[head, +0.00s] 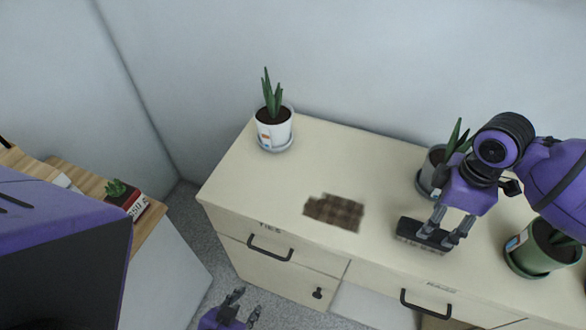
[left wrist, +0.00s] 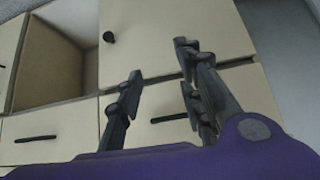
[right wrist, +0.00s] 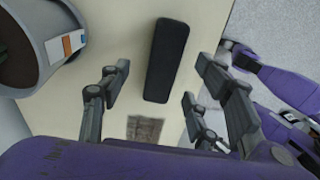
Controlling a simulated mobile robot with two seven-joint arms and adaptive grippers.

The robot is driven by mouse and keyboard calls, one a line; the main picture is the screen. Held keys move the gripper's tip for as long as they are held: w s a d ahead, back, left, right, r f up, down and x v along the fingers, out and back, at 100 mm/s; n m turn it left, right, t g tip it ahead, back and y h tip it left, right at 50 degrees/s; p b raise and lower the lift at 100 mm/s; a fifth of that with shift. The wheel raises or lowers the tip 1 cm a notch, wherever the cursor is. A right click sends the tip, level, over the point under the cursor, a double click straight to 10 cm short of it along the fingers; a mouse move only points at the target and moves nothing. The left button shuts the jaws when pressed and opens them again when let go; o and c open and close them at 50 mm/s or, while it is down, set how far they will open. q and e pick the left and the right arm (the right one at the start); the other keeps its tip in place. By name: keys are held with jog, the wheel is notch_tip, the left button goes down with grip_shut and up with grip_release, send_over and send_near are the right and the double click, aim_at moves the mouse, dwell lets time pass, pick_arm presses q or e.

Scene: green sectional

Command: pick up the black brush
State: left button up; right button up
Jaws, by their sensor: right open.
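The black brush (head: 424,234) lies on the cream cabinet top, right of the brown checkered patch. In the right wrist view the brush (right wrist: 167,60) shows as a long dark block beyond and between the fingers. My right gripper (head: 447,229) is open and empty, with its fingers just above or beside the brush; I cannot tell whether they touch it. It also shows in the right wrist view (right wrist: 160,92). My left gripper (head: 240,307) is low in front of the cabinet, its fingers apart and empty; the left wrist view (left wrist: 160,75) shows it facing the drawers.
The cream cabinet (head: 385,160) carries a white potted plant (head: 274,130) at the left. A grey pot (head: 430,172) stands behind the brush and a green pot (head: 540,250) to its right. The brown patch (head: 334,212) lies flat. A wooden shelf (head: 60,172) is at the left.

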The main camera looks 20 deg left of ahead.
jog(key=shift+w+f, duration=0.15)
jog(key=shift+f, duration=0.7)
jog(key=shift+s+f, duration=0.5)
jog(key=shift+s, duration=0.05)
jog(key=shift+a+f, duration=0.15)
jog(key=shift+f, duration=0.25)
jog(key=f, duration=0.3)
jog(key=shift+w+a+f, duration=0.1)
jog(key=shift+a+f, duration=0.1)
jog(key=shift+f, duration=0.4)
jog(key=c, duration=1.3)
pick_arm(q)
jog(key=shift+s+a+f, duration=0.1)
jog(key=shift+s+f, duration=0.1)
jog(key=shift+s, duration=0.25)
jog(key=shift+s+a+f, duration=0.1)
jog(key=shift+s+f, duration=0.1)
jog(key=shift+s, duration=0.2)
pick_arm(e)
jog(key=shift+r, duration=0.1)
jog(key=shift+c, duration=0.2)
